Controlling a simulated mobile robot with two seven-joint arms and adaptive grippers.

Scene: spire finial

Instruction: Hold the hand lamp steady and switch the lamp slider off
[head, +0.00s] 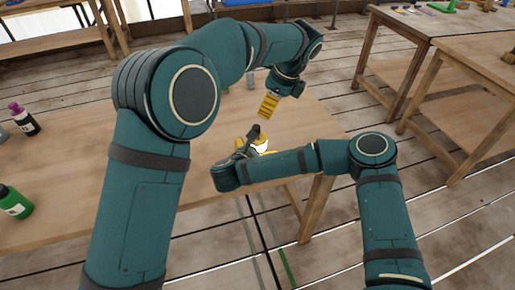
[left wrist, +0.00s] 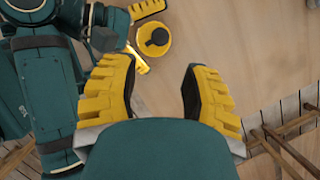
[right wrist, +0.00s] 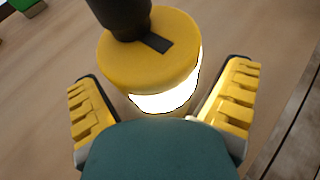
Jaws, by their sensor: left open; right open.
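The hand lamp (right wrist: 150,65) has a yellow top, a dark handle and a brightly glowing white body. It stands on the wooden table, and its glow shows in the head view (head: 261,148). A small dark strip, apparently the slider (right wrist: 158,43), lies on the yellow top beside the handle. My right gripper (right wrist: 160,85) is open, with its fingers on either side of the lamp; I cannot tell whether they touch it. My left gripper (head: 269,106) is open and empty above the table. In the left wrist view the lamp (left wrist: 155,40) is beyond its fingers (left wrist: 156,75).
The wooden table (head: 120,205) has free room around the lamp. A dark bottle with a purple cap (head: 24,119) and a green bottle (head: 14,202) stand at its left. Another workbench (head: 440,60) stands at the right. My arms cover part of the head view.

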